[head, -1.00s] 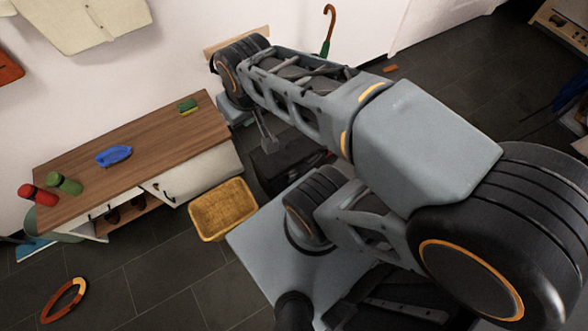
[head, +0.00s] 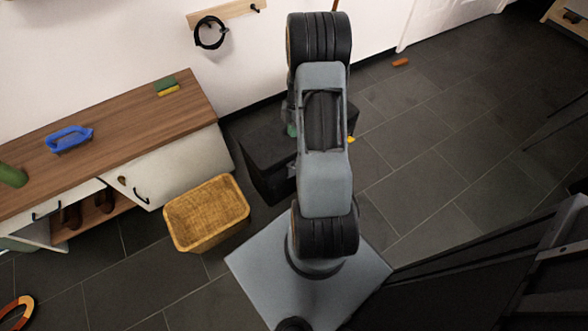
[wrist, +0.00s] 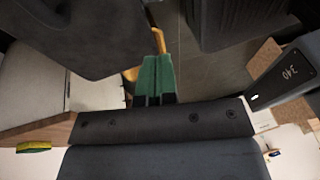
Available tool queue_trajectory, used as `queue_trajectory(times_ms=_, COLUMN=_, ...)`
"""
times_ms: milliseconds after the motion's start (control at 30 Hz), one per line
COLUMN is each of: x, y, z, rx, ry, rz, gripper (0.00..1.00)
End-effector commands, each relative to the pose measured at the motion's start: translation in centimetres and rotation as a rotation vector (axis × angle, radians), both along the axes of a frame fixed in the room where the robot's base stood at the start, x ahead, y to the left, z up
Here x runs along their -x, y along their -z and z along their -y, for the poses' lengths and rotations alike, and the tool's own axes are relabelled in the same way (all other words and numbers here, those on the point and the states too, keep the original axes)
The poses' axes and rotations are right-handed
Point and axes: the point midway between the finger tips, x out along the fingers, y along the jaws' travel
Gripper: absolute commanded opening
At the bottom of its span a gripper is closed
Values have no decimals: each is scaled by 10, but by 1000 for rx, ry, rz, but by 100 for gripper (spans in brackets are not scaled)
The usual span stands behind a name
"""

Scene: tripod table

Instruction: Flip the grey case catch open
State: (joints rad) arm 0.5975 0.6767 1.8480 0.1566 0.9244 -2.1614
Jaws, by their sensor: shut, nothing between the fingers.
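A black case (head: 265,152) stands on the floor just right of the white cabinet in the head view, partly hidden behind my arm. A small grey part (head: 291,171) shows on its near side beside my arm; I cannot tell whether it is the catch. My gripper shows in the wrist view (wrist: 157,62) as two green fingers held together, with nothing between them. An orange-yellow strip shows just beyond their tips. In the head view my arm hides most of the gripper. I cannot tell whether the fingers touch the case or whether the catch is open.
The cabinet (head: 178,172) with a wooden top stands left of the case. A yellow basket (head: 207,243) sits on the floor in front of it. A black coil (head: 211,33) hangs on the wall rack. The tiled floor right of my arm is mostly clear.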

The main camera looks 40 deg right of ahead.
Motion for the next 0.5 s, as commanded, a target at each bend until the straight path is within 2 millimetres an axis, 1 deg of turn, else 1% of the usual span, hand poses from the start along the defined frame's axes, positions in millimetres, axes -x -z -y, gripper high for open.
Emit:
queue_trajectory(times_ms=33, x=3, y=22, z=5, rx=-20, ry=-26, rz=0, gripper=0)
queue_trajectory(times_ms=133, x=5, y=38, z=10, rx=-45, ry=-70, rz=9, gripper=0)
queue_trajectory(times_ms=233, x=7, y=44, z=12, rx=-56, ry=-91, rz=13, gripper=0)
queue_trajectory(times_ms=500, x=7, y=43, z=12, rx=-57, ry=-96, rz=13, gripper=0)
